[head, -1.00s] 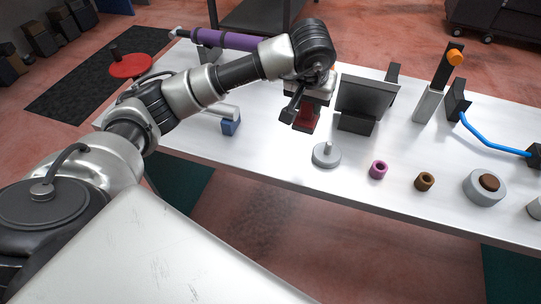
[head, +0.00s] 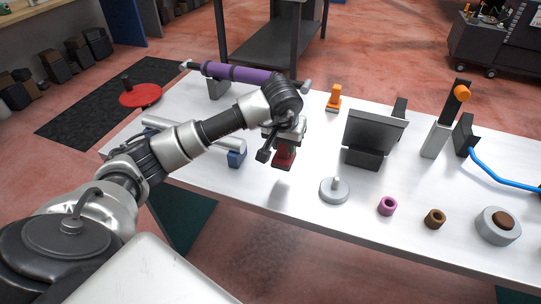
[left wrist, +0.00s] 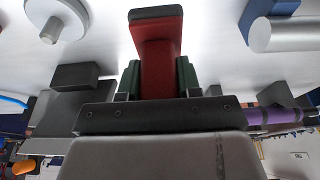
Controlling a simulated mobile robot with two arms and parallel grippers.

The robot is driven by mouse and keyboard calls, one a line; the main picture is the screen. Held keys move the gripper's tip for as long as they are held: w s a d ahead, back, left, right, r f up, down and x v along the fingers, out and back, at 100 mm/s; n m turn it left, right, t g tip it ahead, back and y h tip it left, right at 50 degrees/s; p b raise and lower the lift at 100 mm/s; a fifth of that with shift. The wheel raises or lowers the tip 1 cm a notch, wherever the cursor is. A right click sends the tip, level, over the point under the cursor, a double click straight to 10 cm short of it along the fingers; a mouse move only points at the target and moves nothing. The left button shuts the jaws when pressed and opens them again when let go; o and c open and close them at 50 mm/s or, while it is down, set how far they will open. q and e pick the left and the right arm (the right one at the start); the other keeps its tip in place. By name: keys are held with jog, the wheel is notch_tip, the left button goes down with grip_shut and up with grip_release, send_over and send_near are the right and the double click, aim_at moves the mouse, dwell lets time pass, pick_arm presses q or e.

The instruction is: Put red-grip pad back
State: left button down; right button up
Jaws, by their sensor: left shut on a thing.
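The red-grip pad (head: 284,158) is a red block with a dark pad at its end. My left gripper (head: 284,146) is shut on it and holds it over the white table (head: 300,218), left of the grey screen. In the left wrist view the red-grip pad (left wrist: 158,50) sits between the two green fingers of my left gripper (left wrist: 158,76), its dark end pointing away. A similar pad with an orange grip (head: 334,98) stands on the table behind. My right gripper is not in view.
The grey screen (head: 373,132) stands to the right. A grey disc with a peg (head: 334,190) and pink (head: 387,206) and brown (head: 435,218) rings lie nearer the front edge. A purple cylinder (head: 238,74) and blue block (head: 236,159) are left. Table between blue block and disc is clear.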

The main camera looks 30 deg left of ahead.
pick_arm(q)
jog(key=a+f, duration=0.2)
jog(key=f, duration=0.1)
jog(key=s+a+f+p, duration=0.1)
jog(key=f, duration=0.1)
jog(key=shift+s+a+f, duration=0.1)
jog(key=shift+a+f, duration=0.15)
jog(key=shift+f, duration=0.2)
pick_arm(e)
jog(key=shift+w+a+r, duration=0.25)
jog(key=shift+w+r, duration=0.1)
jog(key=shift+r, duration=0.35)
pick_arm(q)
jog(key=shift+f, duration=0.25)
jog(key=c, duration=0.8)
grip_release()
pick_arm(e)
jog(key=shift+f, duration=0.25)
